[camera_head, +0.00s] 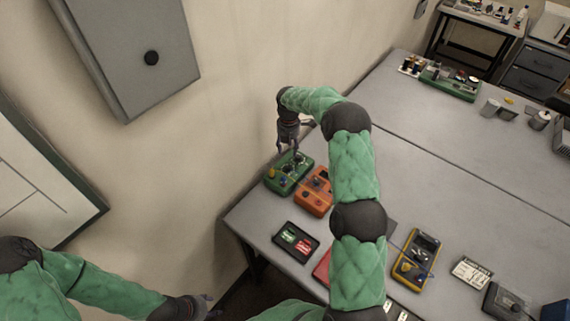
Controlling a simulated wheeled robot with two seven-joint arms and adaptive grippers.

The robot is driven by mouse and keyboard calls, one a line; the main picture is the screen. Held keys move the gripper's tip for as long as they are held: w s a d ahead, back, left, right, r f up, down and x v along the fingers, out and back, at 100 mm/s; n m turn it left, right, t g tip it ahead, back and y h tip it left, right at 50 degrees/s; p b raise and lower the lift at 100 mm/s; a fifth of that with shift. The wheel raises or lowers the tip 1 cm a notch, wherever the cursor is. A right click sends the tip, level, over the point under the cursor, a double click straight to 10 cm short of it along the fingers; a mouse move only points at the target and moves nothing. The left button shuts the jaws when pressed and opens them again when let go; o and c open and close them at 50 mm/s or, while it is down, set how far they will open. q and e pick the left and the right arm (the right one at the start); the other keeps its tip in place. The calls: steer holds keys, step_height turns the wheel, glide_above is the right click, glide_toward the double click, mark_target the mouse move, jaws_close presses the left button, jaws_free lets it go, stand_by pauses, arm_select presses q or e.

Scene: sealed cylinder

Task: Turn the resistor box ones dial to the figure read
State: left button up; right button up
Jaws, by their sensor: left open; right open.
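A green box with dark dials (297,182) sits at the table's far left corner, by the wall. An orange box (312,198) stands right beside it. I cannot tell from labels which is the resistor box, and the figures on the dials are too small to read. My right gripper (289,151) points down over the green box, open, its fingertips at or just above the dials; contact cannot be told. My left gripper (208,304) is open and empty, low at the bottom left, away from the table items.
A yellow multimeter (416,258), a white card (471,271) and a red item (321,270) partly behind my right arm are further along. The wall is close at the left. The table's middle (440,170) is clear.

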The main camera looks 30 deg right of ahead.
mark_target(288, 166)
steer(key=f+p, duration=0.1)
steer(key=f, duration=0.9)
steer(key=shift+s+f, duration=0.15)
steer(key=shift+s, duration=0.05)
jaws_close()
